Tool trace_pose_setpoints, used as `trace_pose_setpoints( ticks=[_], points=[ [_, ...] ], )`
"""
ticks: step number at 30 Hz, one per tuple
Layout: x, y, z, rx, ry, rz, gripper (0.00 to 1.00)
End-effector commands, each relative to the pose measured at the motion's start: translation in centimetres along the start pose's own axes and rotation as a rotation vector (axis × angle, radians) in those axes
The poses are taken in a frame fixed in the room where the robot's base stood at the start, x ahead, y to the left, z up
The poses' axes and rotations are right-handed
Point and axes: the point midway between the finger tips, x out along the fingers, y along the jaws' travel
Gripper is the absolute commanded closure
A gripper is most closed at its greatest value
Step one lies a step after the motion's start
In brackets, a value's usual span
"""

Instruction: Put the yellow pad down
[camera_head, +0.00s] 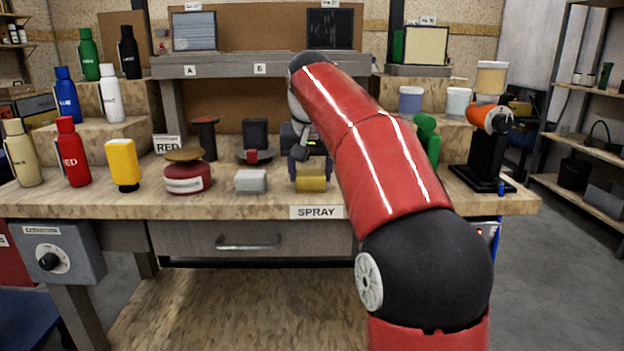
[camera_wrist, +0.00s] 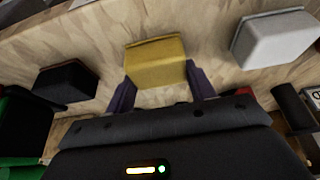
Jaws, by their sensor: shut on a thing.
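The yellow pad (camera_head: 311,180) is at the front of the workbench, above the SPRAY label, in the head view. In the wrist view the yellow pad (camera_wrist: 156,62) sits between the two purple fingers. My gripper (camera_head: 304,164) points down at the bench and is shut on the pad. It also shows in the wrist view (camera_wrist: 158,84). I cannot tell whether the pad's underside touches the bench top. My red arm hides part of the bench to the right.
A white-grey pad (camera_head: 250,181) lies just left of the yellow one. A red round pot with a brown lid (camera_head: 187,172) and a yellow bottle (camera_head: 123,163) stand farther left. A dark block (camera_wrist: 66,83) is on the other side in the wrist view. The bench's front edge is close.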

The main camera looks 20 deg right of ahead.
Motion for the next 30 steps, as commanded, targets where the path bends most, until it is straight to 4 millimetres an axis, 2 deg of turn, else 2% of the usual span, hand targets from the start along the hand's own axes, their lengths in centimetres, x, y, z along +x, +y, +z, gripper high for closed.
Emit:
trace_pose_setpoints(
  ticks=[3, 4, 8, 16, 21, 24, 30],
  points=[
    [0.2, 0.0, 0.1, 0.0, -0.011, 0.002, 0.67],
    [0.2, 0.0, 0.1, 0.0, -0.011, 0.002, 0.42],
    [0.1, 0.0, 0.1, 0.0, -0.01, 0.001, 0.25],
    [0.1, 0.0, 0.1, 0.0, -0.009, 0.001, 0.24],
    [0.9, 0.0, 0.4, 0.0, -0.007, 0.001, 0.24],
    [-1.9, 0.0, 0.0, -0.001, -0.004, 0.0, 0.24],
    [-5.5, -0.1, -0.2, -0.001, -0.006, 0.0, 0.24]
  ],
)
